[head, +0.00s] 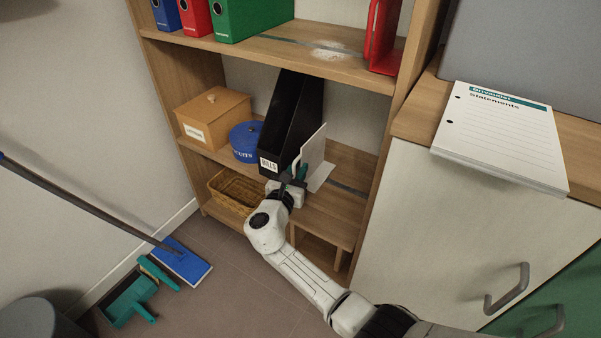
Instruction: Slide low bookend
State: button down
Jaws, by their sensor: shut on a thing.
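The low bookend (318,178) is a white L-shaped plate on the middle shelf of the open bookcase. Its upright stands just right of a black magazine file (288,115) labelled as bills, and its flat foot lies on the shelf to the right. My gripper (299,172) reaches in from the front and is shut on the bookend's front edge. The fingertips are small and dark, and partly hidden by the hand.
A blue round tin (246,142) and a wooden box (213,117) stand left of the file. A dark strip (348,188) crosses the shelf right of the bookend, with bare shelf around it. A wicker basket (236,191) sits below. A cabinet with a paper stack (502,135) stands right.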

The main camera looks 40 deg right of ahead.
jog(key=c, duration=1.2)
grip_release()
jog(key=shift+a, duration=0.1)
jog(key=p+v, duration=0.3)
jog(key=v, duration=0.8)
jog(key=shift+f, duration=0.15)
